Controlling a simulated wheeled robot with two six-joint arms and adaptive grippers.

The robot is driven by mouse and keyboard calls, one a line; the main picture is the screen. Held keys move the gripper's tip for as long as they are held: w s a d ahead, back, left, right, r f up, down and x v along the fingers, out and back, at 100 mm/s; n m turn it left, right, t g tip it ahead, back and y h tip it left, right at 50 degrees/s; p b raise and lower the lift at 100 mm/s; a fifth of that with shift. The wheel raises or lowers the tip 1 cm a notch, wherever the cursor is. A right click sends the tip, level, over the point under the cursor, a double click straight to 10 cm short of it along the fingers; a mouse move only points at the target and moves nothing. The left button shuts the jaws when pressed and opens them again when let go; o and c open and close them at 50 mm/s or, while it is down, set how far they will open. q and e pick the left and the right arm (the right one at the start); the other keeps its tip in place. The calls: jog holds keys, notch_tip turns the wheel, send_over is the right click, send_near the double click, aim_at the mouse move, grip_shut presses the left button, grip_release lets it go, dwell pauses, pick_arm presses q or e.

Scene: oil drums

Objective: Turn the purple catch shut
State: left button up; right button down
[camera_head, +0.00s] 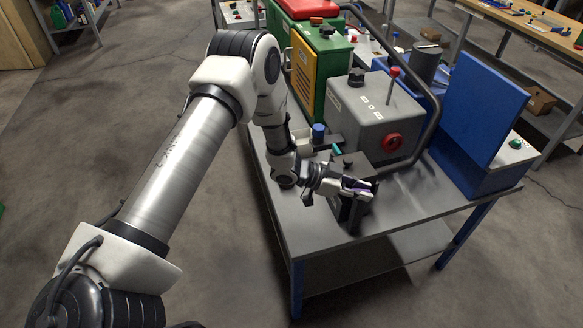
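My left gripper (362,190) is over the front part of the table, at the dark fixture below the grey machine. The purple catch (361,189) shows only as a small purple strip at the fingertips. The fingers hide most of it, so its position cannot be made out. The gripper is at the catch, but I cannot tell whether the fingers are closed on it or only around it. My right gripper is not in view.
The grey table (410,203) carries a grey machine (370,115) with a red knob (391,142) and a red-tipped lever (393,82). A green and yellow cabinet (318,75) stands behind. A blue panel (483,108) stands at right. The table's front right is clear.

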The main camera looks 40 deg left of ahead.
pick_arm(q)
jog(key=n+t+y, duration=0.1)
jog(key=n+t+y+p, duration=0.1)
jog(key=n, duration=0.1)
jog(key=shift+s+d+r+t, duration=0.1)
jog(key=shift+s+r+t, duration=0.05)
jog(key=shift+t, duration=0.15)
jog(key=shift+s+n+t+y, duration=0.1)
jog(key=shift+n+t+y, duration=0.25)
jog(key=shift+y, duration=0.25)
jog(key=f+b+v, duration=0.1)
jog(key=v, duration=0.7)
jog(key=s+f+n+g+y, duration=0.3)
jog(key=s+f, duration=0.4)
jog(key=s, duration=0.3)
jog(key=s+a+f+n+g+y+p, duration=0.1)
jog(key=s+f+n+g+y, duration=0.2)
jog(key=s+f, duration=0.5)
jog(key=s+n+g, duration=0.1)
jog(key=s+g, duration=0.1)
jog(key=s, duration=0.1)
jog(key=shift+a+y, duration=0.25)
jog(key=shift+y, duration=0.05)
